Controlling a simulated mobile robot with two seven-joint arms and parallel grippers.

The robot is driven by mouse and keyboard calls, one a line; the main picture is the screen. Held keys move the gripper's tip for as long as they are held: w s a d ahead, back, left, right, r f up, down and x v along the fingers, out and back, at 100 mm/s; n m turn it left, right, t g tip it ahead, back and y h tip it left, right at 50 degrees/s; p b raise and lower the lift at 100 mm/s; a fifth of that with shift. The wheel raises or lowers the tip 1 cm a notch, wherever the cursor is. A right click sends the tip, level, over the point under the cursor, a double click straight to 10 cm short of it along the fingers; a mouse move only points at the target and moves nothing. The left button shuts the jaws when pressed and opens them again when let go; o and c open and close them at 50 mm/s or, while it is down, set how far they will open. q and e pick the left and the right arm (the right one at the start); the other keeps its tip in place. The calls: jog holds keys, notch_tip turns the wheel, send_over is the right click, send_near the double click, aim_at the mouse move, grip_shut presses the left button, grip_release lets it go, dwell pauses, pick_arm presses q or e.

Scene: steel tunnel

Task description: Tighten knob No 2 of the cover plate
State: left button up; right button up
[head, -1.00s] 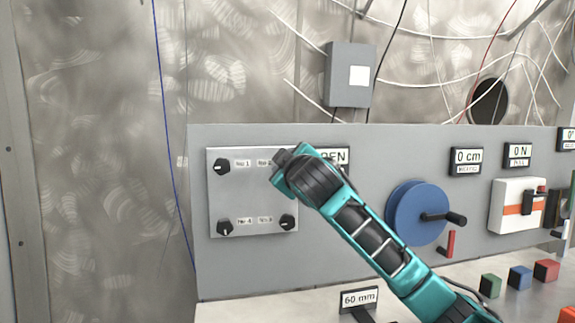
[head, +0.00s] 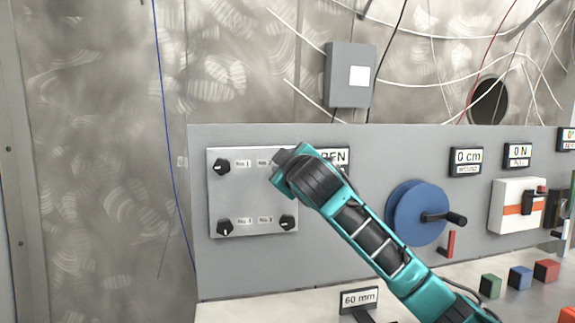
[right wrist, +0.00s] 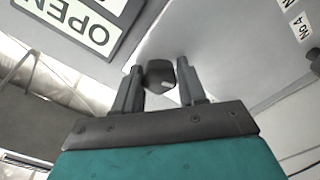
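The cover plate (head: 254,194) is a light grey square on the panel, with a black knob at each corner; it also shows in the right wrist view (right wrist: 235,50). Knob No 1 (head: 221,167), knob No 4 (head: 225,227) and knob No 3 (head: 287,222) are visible in the head view. Knob No 2 is hidden there behind my right gripper (head: 282,160). In the right wrist view, knob No 2 (right wrist: 160,75) sits between the two fingers of my right gripper (right wrist: 160,80), which appear closed against its sides. My left gripper is out of view.
An OPEN sign (head: 338,156) is just right of the plate, partly behind my arm. A blue wheel with a crank (head: 410,215) and a white box (head: 508,205) are farther right. A 60 mm sign (head: 359,299) and coloured blocks (head: 520,278) stand on the bench.

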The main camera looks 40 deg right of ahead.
jog(key=o, duration=0.7)
jog(key=shift+r, duration=0.35)
jog(key=o, duration=0.3)
jog(key=shift+f, duration=0.2)
jog(key=b+v, duration=0.1)
jog(key=v, duration=1.2)
